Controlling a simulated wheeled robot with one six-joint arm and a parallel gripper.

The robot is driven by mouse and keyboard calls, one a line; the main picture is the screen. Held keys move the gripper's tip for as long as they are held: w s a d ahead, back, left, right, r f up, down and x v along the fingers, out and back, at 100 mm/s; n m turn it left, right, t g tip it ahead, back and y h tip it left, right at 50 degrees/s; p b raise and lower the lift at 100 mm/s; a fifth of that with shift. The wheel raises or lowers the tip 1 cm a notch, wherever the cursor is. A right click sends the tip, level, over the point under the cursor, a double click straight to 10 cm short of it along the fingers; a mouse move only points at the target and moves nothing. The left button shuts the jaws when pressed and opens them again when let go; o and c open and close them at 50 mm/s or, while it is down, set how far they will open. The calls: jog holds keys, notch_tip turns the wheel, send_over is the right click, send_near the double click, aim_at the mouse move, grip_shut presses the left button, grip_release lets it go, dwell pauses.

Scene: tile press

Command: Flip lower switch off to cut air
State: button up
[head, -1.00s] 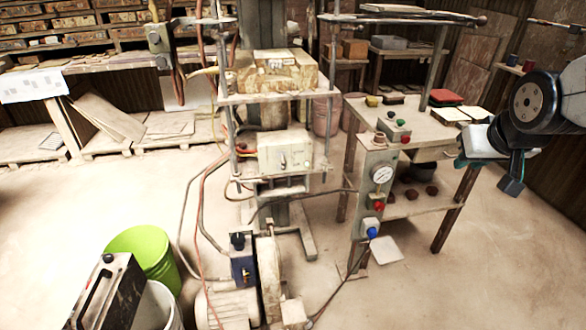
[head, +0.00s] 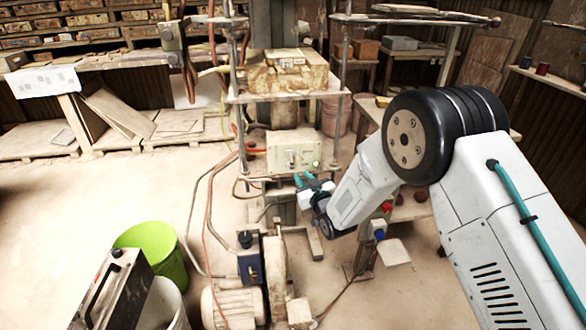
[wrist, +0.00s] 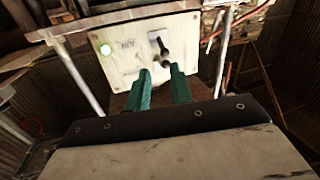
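The pale control box (head: 284,155) is on the press frame below the loaded shelf. The wrist view shows its panel (wrist: 125,65) close up, with an upside-down "AIR" label (wrist: 127,44), a lit green lamp (wrist: 105,49) and a dark-tipped switch lever (wrist: 163,48). My gripper (wrist: 161,72) has its two teal fingers apart with nothing held between them. The lever is just beyond the fingertips, roughly in line with the gap; contact cannot be told. In the head view my gripper (head: 306,182) is just below the box's right side.
Hoses and cables hang left of the press. A motor (head: 232,305) and blue box (head: 249,264) stand below. A green bucket (head: 165,250) is at lower left. My arm hides much of the worktable and gauge post on the right.

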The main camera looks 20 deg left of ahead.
aim_at(293, 167)
jog(key=x, duration=0.7)
jog(key=shift+a+f, duration=0.2)
jog(key=shift+a, duration=0.3)
jog(key=shift+w, duration=0.1)
grip_shut()
